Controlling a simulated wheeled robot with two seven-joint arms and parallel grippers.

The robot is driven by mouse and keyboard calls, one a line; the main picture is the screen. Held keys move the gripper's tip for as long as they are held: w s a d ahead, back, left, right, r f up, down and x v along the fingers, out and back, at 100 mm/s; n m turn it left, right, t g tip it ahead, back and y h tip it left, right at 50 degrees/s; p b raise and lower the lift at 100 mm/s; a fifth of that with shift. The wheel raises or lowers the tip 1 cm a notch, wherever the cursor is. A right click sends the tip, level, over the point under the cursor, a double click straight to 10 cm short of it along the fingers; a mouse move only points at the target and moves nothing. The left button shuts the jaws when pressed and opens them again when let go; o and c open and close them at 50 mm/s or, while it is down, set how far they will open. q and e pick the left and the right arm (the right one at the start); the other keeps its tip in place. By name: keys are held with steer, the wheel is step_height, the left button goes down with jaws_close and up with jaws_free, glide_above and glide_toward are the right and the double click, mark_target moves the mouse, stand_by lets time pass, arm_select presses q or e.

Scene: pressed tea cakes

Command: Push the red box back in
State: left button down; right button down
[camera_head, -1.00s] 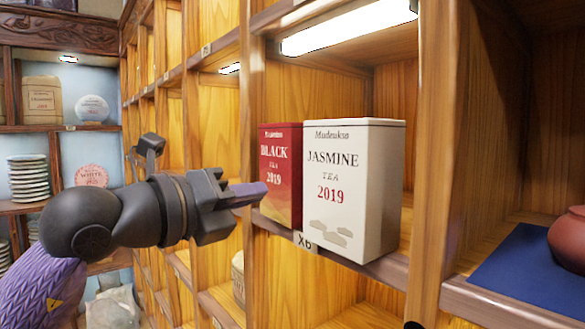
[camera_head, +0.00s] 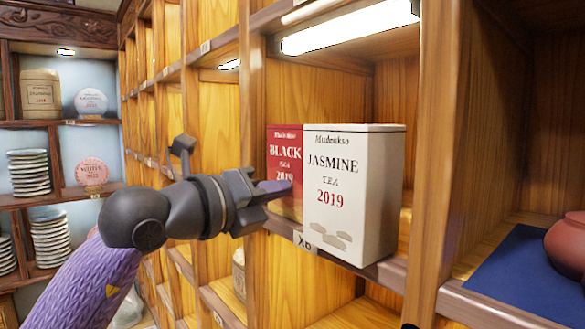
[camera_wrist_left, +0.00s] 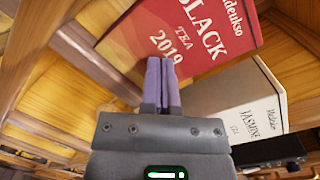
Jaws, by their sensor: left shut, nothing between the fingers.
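The red box (camera_head: 285,150), lettered "BLACK TEA 2019", stands upright in the lit cubby. Its front is set slightly behind that of the white jasmine box (camera_head: 352,190) beside it on the right. My left gripper (camera_head: 288,187) is shut and empty, with its fingertips at the lower front of the red box. In the left wrist view the closed fingers (camera_wrist_left: 162,62) overlap the lower edge of the red face (camera_wrist_left: 185,40). They look to be against it, though exact contact is hard to tell.
The cubby's wooden upright (camera_head: 432,160) stands right of the boxes. A blue mat (camera_head: 530,275) with a reddish-brown pot (camera_head: 570,243) lies in the cubby at right. Stacked plates (camera_head: 29,172) and tea cakes sit on the far left shelves.

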mark_target(294, 186)
arm_select(q)
steer(key=shift+p+x, duration=1)
steer(key=shift+x, duration=1.05)
steer(key=shift+a, duration=0.1)
steer(key=b+v, duration=0.9)
steer(key=v, duration=0.7)
